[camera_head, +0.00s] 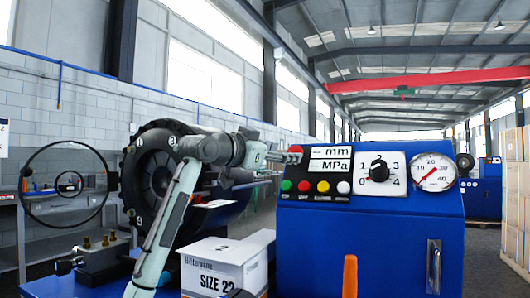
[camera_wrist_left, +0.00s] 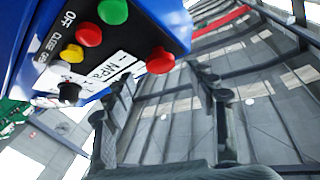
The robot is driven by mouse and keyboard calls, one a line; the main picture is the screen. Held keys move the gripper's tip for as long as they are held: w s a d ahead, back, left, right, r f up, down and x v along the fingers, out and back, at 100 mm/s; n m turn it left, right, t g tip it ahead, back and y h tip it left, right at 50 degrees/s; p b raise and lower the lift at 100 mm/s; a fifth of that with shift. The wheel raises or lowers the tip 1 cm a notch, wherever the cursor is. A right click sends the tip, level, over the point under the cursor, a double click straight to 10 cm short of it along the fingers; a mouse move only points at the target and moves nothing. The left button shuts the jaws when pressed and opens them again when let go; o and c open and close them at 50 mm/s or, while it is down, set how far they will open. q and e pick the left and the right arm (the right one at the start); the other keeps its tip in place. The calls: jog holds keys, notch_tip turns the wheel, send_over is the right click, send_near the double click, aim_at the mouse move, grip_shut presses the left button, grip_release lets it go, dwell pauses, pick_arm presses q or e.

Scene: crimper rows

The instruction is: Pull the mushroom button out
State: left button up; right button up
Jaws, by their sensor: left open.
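The red mushroom button (camera_head: 294,149) sticks out at the upper left of the black control panel on the blue machine. In the left wrist view the mushroom button (camera_wrist_left: 160,60) shows large, beyond the fingertips and roughly between them. My left gripper (camera_head: 278,157) reaches in from the left, close to the button in the head view. In the left wrist view my left gripper (camera_wrist_left: 165,80) is open, with a finger on each side and nothing held. I cannot tell whether a finger touches the button. My right gripper is not in view.
Beside the button are two displays (camera_head: 330,159), a row of small coloured buttons (camera_head: 323,186), a rotary selector (camera_head: 378,171) and a gauge (camera_head: 434,172). A black round machine head (camera_head: 153,178) stands left, behind my arm. A white box (camera_head: 215,268) stands below my arm.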

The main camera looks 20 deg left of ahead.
pick_arm(q)
jog(key=v, duration=0.9)
